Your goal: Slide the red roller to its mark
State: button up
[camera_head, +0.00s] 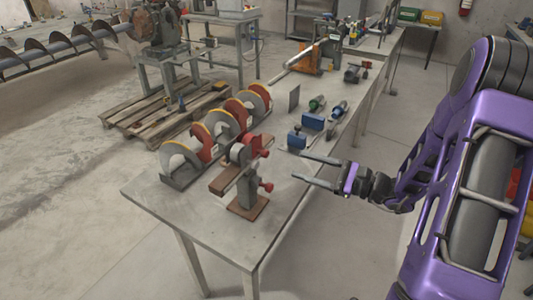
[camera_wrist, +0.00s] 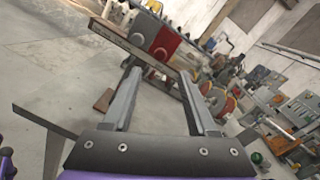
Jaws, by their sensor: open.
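The positioner stands on the near end of the grey table, on a brown base (camera_head: 248,208). A slanted rail (camera_head: 226,182) crosses its post. A red roller part (camera_head: 238,152) sits at the rail's upper end. In the wrist view a red block with a round knob (camera_wrist: 167,44) sits on the rail (camera_wrist: 110,37), beside a grey block (camera_wrist: 141,28). My gripper (camera_head: 298,166) is open and empty, right of the positioner and apart from it. In the wrist view its fingers (camera_wrist: 160,71) point toward the rail below the red block. I cannot make out the mark.
Auger sections with red and yellow flights (camera_head: 221,124) stand behind the positioner. The table's near-left corner is bare (camera_head: 160,203). A wooden pallet (camera_head: 160,112) lies on the floor beyond.

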aim_at(266, 157)
jog(key=x, duration=1.1)
jog(key=shift+a, duration=0.1)
grip_shut()
jog(key=shift+f, duration=0.1)
dwell(0.9)
